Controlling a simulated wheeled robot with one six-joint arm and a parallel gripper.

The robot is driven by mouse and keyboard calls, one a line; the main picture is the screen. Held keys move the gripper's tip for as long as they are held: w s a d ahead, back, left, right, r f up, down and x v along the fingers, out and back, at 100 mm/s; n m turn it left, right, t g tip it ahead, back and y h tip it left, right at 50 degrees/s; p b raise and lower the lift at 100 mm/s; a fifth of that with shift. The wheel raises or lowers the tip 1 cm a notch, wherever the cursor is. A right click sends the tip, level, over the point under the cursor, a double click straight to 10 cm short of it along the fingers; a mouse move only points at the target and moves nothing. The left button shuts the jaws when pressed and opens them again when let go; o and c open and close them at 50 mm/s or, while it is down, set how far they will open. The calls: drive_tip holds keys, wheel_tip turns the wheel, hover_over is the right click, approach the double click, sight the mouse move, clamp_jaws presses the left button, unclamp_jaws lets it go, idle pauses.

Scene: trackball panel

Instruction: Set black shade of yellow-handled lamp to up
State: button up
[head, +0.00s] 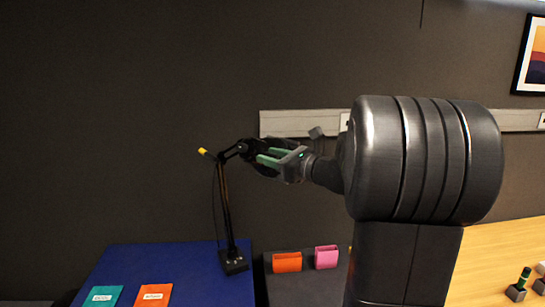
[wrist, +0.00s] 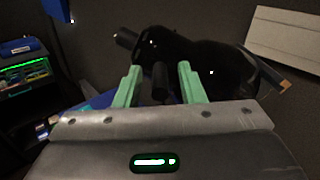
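The lamp with the yellow handle (head: 203,151) stands on a square black base (head: 233,262), its thin dark stem rising to a jointed arm. Its black shade (wrist: 205,62) fills the upper middle of the wrist view as a large glossy form. In the head view the shade is at the arm's right end, partly hidden by my gripper (head: 268,157). My gripper, with green fingers, is also in the wrist view (wrist: 160,82). The fingers are apart, with a short dark stub (wrist: 160,78) between them and gaps on both sides. I cannot tell whether either finger touches the shade.
The lamp stands on a blue surface (head: 190,285) with a teal card (head: 102,296) and an orange card (head: 154,295). An orange holder (head: 287,262) and a pink holder (head: 326,257) are to the right. A pale wall rail (head: 290,123) runs behind my gripper.

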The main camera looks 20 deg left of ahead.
clamp_jaws()
drive_tip(key=shift+f+b, duration=0.15)
drive_tip(key=shift+b, duration=0.35)
drive_tip(key=shift+f+n+b, duration=0.25)
drive_tip(key=shift+n+b, duration=0.55)
drive_tip(key=n+b, duration=0.1)
drive_tip(key=b, duration=0.1)
drive_tip(key=n+b, duration=0.2)
drive_tip(key=shift+s+f, duration=0.1)
drive_tip(key=shift+f, duration=0.3)
drive_tip(key=shift+w+d+f+n+b, duration=0.1)
drive_tip(key=shift+w+f+n+b, duration=0.2)
drive_tip(key=shift+n+b, duration=2.9)
drive_tip(key=shift+w+d+f+n+b, duration=0.1)
drive_tip(key=shift+w+f+n+b, duration=0.2)
drive_tip(key=shift+n+b, duration=2.85)
drive_tip(key=shift+w+f+n+b, duration=0.2)
drive_tip(key=shift+w+n+b, duration=0.2)
drive_tip(key=shift+n+b, duration=2.8)
drive_tip(key=shift+b, duration=0.3)
